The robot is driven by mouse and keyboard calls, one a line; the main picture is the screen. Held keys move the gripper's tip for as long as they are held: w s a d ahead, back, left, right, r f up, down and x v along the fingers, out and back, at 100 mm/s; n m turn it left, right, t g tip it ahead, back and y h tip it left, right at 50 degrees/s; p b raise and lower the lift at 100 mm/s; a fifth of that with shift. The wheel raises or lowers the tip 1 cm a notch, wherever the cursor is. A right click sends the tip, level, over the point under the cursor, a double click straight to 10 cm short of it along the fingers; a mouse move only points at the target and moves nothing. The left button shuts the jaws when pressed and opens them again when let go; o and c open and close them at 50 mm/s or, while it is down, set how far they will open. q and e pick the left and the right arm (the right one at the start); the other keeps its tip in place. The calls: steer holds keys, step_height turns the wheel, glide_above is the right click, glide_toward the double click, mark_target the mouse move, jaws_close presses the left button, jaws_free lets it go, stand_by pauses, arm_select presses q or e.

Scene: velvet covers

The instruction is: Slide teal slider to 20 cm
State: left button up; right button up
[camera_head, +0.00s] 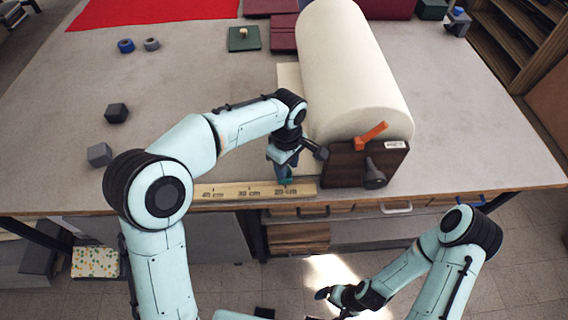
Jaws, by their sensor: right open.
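A wooden ruler (240,192) lies along the table's front edge, with marks reading 45 cm, 30 cm and 20 cm from left to right. The teal slider (287,181) is small and sits at about the 20 cm mark, partly hidden by my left gripper. My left gripper (284,172) points down right at the slider; whether its fingers are closed around it I cannot tell. My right gripper (330,298) is open and empty, low in front of the table, well away from the ruler.
A large cream roll (350,70) on a dark wooden stand (345,165) with an orange lever (371,135) stands right of the ruler. Dark blocks (117,113) lie at left. Blue and grey rings (126,46) and a red cloth (150,10) lie farther back.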

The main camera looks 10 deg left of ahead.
mark_target(288, 168)
arm_select(q)
steer(key=shift+o, duration=0.9)
steer(key=shift+d, duration=0.15)
arm_select(e)
steer(key=shift+d, duration=0.1)
arm_select(q)
steer(key=shift+r, duration=0.25)
step_height(288, 168, up, 13)
steer(key=p, duration=0.2)
arm_select(e)
steer(key=w+r, duration=0.2)
steer(key=shift+w+r, duration=0.35)
arm_select(q)
steer(key=shift+f, duration=0.1)
arm_select(e)
steer(key=shift+s, duration=0.1)
